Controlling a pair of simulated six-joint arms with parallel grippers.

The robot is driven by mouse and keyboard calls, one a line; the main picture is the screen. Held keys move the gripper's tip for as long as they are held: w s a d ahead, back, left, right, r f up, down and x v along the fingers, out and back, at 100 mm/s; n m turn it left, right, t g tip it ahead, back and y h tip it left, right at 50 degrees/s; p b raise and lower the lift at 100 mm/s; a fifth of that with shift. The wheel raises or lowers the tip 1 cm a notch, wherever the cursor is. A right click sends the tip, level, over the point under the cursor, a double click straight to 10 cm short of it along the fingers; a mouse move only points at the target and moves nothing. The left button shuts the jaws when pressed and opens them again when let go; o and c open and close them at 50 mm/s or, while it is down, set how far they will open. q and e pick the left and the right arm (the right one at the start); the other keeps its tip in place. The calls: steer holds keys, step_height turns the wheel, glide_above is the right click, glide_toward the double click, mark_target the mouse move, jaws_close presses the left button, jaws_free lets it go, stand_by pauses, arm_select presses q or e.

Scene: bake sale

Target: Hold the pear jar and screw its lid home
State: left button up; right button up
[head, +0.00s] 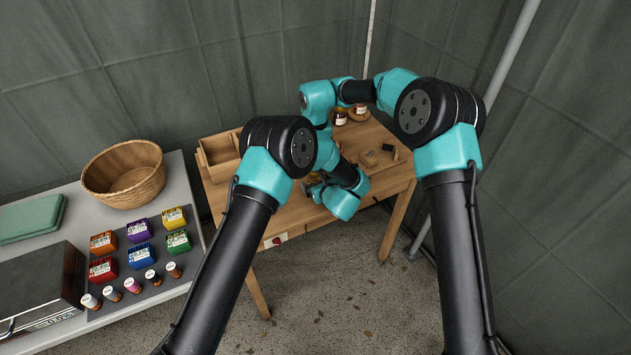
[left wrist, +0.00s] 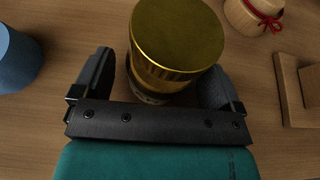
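A jar with a shiny gold lid (left wrist: 178,38) stands between the fingers of my left gripper (left wrist: 158,88) in the left wrist view. I take it for the pear jar; its body is mostly hidden under the lid. A gap shows between the left finger and the jar, so the gripper looks open around it. I cannot tell how far down the lid sits. In the head view my left gripper (head: 314,181) is low over the table's front part, partly covered by my arm. My right gripper is hidden behind my left arm's links.
A blue object (left wrist: 14,62) and a red-ribboned jar (left wrist: 252,12) flank the gold-lidded jar. A wicker basket (head: 122,178) is left.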

arm_select(q)
jaws_close()
arm_select(e)
steer(key=shift+f, duration=4)
steer(key=shift+c, duration=0.3)
steer(key=c, duration=0.9)
steer(key=shift+m, duration=1.6)
steer(key=o, duration=1)
